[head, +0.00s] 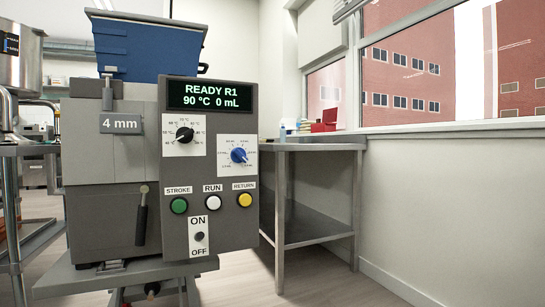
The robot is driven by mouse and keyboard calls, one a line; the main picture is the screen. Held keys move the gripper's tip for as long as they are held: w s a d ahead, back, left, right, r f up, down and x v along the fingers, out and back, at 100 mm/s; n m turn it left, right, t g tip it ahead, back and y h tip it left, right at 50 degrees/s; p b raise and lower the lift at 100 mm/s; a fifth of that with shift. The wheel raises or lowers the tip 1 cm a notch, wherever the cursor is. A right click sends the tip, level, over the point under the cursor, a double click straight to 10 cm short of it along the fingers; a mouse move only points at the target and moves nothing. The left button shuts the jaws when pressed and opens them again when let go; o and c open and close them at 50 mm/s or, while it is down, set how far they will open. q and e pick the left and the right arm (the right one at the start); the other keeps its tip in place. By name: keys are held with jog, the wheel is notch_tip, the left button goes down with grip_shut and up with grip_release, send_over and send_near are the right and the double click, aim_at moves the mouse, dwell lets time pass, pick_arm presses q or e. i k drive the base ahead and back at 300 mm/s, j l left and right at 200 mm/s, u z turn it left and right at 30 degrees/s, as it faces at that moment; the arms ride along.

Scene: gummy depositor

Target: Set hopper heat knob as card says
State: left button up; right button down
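The gummy depositor stands at the left of the head view with a blue hopper (150,48) on top. Its display (210,96) reads "READY R1" and "90 °C 0 mL". The black heat knob (184,134) sits on a white dial plate marked in °C, left of a blue knob (239,155) on its own plate. The black knob's exact pointer direction is too small to read surely. No card with a heat setting is seen clearly. Neither of my grippers is in view.
Below the knobs are a green STROKE button (179,205), a white RUN button (213,202), a yellow RETURN button (245,199) and an ON/OFF switch (199,236). A metal table (310,146) with a red box (323,121) stands right. Floor in front of the wall is clear.

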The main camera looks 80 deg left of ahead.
aim_at(184, 135)
jog(key=u, duration=3.6)
